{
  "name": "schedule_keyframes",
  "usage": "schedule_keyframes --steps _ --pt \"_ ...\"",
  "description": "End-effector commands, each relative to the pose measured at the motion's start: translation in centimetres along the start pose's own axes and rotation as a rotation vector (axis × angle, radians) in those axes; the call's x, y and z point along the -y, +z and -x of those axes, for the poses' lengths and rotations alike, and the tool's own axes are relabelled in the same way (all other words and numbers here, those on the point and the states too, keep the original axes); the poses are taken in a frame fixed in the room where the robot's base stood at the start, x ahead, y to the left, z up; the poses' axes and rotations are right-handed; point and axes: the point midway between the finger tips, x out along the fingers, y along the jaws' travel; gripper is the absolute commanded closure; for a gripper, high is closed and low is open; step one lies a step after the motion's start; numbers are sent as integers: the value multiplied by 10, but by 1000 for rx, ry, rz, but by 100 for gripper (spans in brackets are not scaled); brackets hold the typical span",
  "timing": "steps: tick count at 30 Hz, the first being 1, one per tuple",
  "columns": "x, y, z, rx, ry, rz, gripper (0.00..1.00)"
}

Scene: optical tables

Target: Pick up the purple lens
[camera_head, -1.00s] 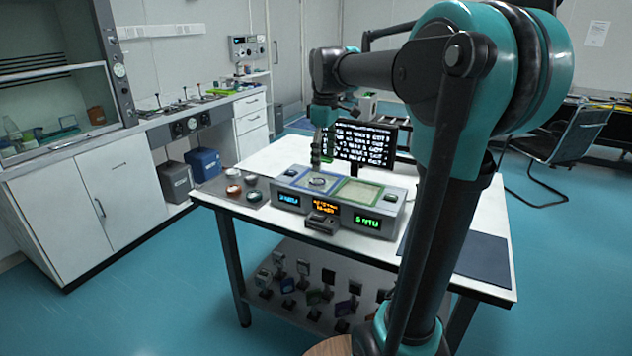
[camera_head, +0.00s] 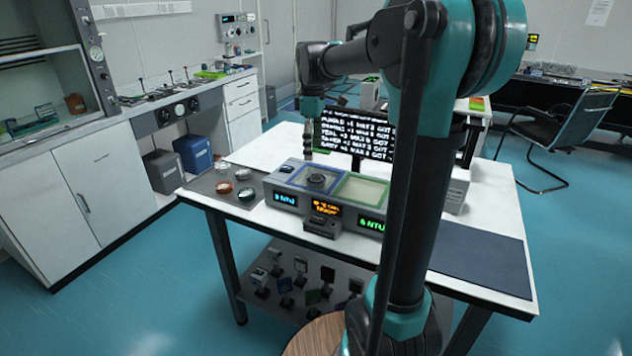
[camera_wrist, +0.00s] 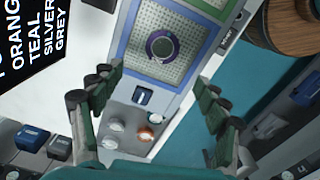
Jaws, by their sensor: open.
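A ring-shaped lens with a dark, purplish rim (camera_wrist: 162,46) lies flat on a perforated pad in the wrist view. In the head view it is a small dark ring (camera_head: 317,180) on the left, blue-framed pad (camera_head: 296,184) of the grey instrument. My gripper (camera_wrist: 158,80) is open and empty, its two green-grey fingers spread wide. In the wrist view the lens appears beyond the fingertips, between their lines, and is not touched. In the head view my gripper (camera_head: 308,152) is above the back left of the instrument.
Several round lenses, one orange-rimmed (camera_head: 224,187), lie on a dark mat left of the instrument. The green-framed pad (camera_head: 360,189) looks empty. A monitor (camera_head: 352,136) stands close behind. The white tabletop is clear around a dark mat (camera_head: 480,254) at right.

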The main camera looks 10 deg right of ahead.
Motion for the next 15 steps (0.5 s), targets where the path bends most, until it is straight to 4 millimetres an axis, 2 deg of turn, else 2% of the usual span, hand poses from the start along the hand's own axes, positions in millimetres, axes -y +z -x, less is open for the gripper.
schedule_keyframes --steps 3,6,15 --pt "0 0 -22 0 0 0 25" --pt "0 0 -34 0 0 0 25" --pt "1 4 -56 0 0 -1 25"
